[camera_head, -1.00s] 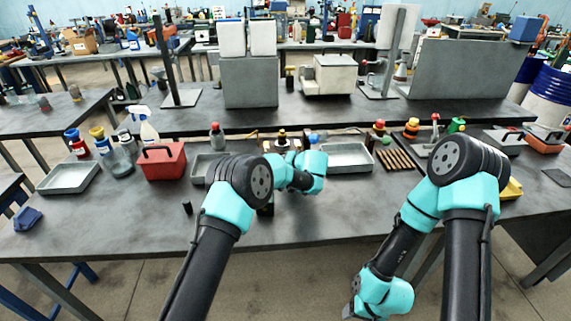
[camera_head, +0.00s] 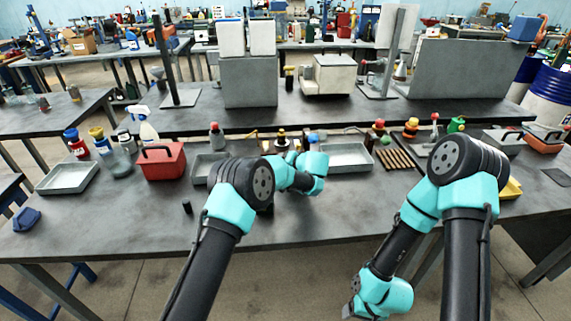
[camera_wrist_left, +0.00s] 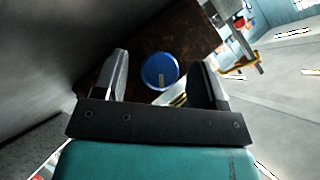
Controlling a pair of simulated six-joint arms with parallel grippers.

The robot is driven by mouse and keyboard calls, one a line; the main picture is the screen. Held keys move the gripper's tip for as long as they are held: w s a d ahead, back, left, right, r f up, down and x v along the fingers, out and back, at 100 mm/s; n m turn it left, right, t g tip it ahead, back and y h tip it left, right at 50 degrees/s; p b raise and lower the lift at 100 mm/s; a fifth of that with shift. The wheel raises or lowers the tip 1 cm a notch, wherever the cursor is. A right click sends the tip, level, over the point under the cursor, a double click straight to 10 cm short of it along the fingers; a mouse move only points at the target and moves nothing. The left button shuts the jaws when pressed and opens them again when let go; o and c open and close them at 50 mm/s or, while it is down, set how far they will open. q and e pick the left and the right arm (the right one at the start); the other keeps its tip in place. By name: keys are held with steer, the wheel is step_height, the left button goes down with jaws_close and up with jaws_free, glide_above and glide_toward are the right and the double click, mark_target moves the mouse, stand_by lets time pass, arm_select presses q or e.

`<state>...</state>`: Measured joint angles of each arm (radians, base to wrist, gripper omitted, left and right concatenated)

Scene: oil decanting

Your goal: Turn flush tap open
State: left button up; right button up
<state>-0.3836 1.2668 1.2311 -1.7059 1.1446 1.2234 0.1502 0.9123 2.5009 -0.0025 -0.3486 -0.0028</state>
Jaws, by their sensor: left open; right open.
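My left gripper (camera_wrist_left: 160,66) is open in the left wrist view, with a finger on each side of a round blue knob (camera_wrist_left: 160,71). The knob lies between the fingers in the picture; I cannot tell whether they touch it. In the head view a small blue knob (camera_head: 313,138) shows just behind my left wrist, among fittings at the middle of the bench. Which fitting is the flush tap is not clear. My left fingers are hidden there by my own wrist. My right gripper (camera_head: 351,299) hangs low in front of the bench edge, away from the fittings, its fingers barely visible.
A grey tray (camera_head: 348,157) stands right of the fittings, and another (camera_head: 203,167) stands left. A red box (camera_head: 163,160), bottles and a shallow tray (camera_head: 69,177) are farther left. Wooden slats (camera_head: 398,159) lie at right. The front of the bench (camera_head: 130,229) is mostly clear.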

arm_select(q)
steer(key=shift+s+d, duration=0.1)
steer(key=v, duration=1.7)
steer(key=shift+r, duration=0.1)
